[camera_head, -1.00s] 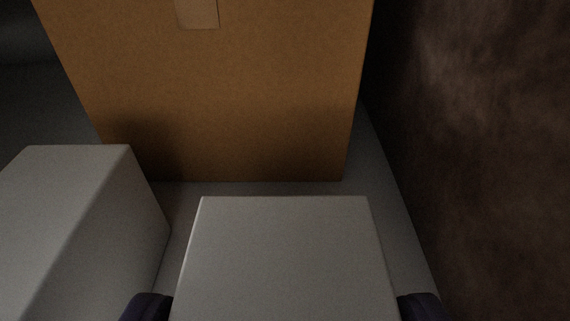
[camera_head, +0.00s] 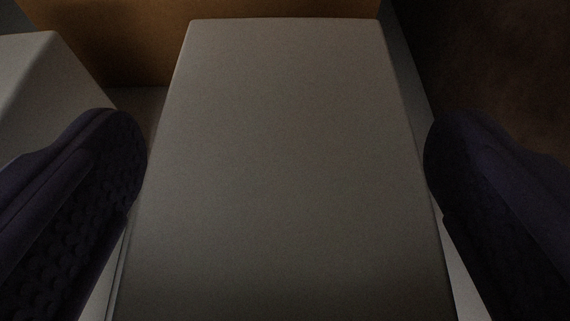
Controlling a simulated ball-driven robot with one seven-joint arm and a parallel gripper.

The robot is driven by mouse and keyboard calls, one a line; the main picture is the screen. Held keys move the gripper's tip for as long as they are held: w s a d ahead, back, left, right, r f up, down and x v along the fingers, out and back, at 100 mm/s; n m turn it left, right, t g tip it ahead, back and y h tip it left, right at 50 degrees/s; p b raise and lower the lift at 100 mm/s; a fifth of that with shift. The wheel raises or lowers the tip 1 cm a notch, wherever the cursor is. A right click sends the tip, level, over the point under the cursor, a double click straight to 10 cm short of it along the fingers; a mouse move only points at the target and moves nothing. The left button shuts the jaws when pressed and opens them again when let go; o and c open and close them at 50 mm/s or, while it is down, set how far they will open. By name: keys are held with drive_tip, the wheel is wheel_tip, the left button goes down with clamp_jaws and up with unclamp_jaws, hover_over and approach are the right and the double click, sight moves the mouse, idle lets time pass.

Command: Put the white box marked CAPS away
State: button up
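A white box (camera_head: 285,150) fills the middle of the view between the two dark fingers of my gripper (camera_head: 285,165). No CAPS marking shows on the faces in view. The left finger is close beside the box's left side and the right finger close beside its right side, with slim gaps showing at the fingertips. My gripper is open around the box. The lower end of the box is cut off by the frame.
A brown cardboard box (camera_head: 140,45) stands behind the white box. Another white box (camera_head: 40,85) is at the left, close to the left finger. A dark brown wall-like surface (camera_head: 480,70) rises on the right. Little free room shows.

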drive_tip(key=shift+r, duration=0.1)
idle(0.3)
drive_tip(key=shift+s+r, duration=0.2)
drive_tip(key=shift+s, duration=0.1)
drive_tip(key=v, duration=1.1)
drive_tip(key=shift+s, duration=0.25)
drive_tip(key=shift+r, duration=0.1)
